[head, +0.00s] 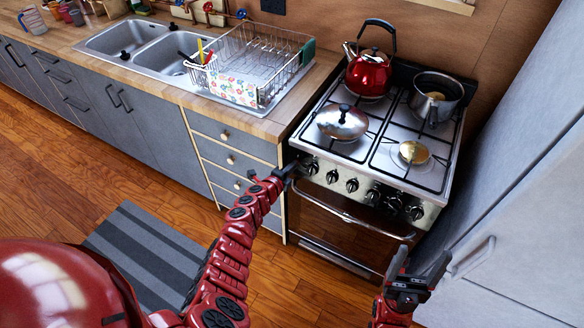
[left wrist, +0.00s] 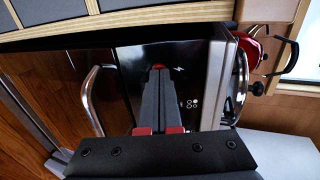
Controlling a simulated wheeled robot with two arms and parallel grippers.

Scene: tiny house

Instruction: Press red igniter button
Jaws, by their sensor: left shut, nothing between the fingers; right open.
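The red igniter button (left wrist: 158,66) shows just past my left fingertips in the left wrist view, beside a white lightning mark (left wrist: 179,69) on the dark front panel. The fingers partly cover it; I cannot tell whether they touch it. My left gripper (head: 290,169) is shut and empty at the left end of the stove's (head: 331,206) front panel in the head view. It also shows in the left wrist view (left wrist: 158,80). The button is hidden in the head view. My right gripper (head: 420,264) is open and empty, in front of the stove's right side.
A row of black knobs (head: 352,185) lies right of my left gripper, above the oven handle (head: 350,217). A red kettle (head: 369,74), a pot (head: 436,95) and a lidded pan (head: 342,122) stand on the stove. Drawers (head: 232,158) are to the left.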

